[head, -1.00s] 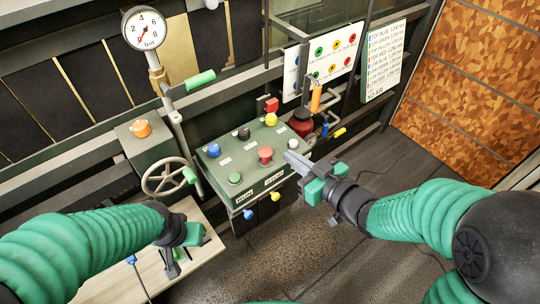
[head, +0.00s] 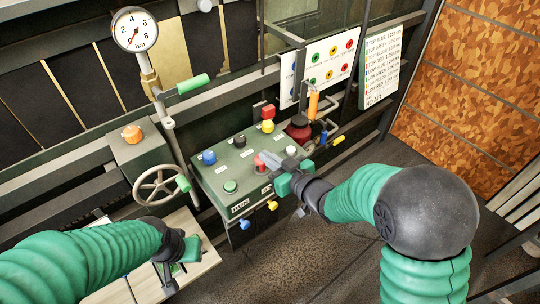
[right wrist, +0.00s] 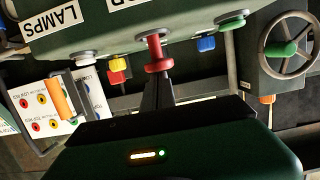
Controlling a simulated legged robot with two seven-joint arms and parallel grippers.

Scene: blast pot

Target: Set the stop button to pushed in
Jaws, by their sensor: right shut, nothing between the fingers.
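A red mushroom-shaped button (head: 260,164), likely the stop button, stands on the green control panel (head: 212,181); its own label is not readable. In the right wrist view the red button (right wrist: 154,50) stands out from the panel on its stem. My right gripper (head: 264,157) is shut and empty, with its tips right at the red button's head and partly covering it. The tips (right wrist: 156,76) appear at the head's edge in the wrist view; whether they touch is unclear. My left gripper (head: 172,268) hangs over the pale board at the lower left, its fingers partly hidden.
Around the red button are green (head: 230,186), blue (head: 209,157), black (head: 239,141), yellow (head: 267,126) and white (head: 291,150) knobs. A handwheel (head: 158,186), a box with an orange button (head: 132,134) and a gauge (head: 136,30) stand left. Dark floor lies open below.

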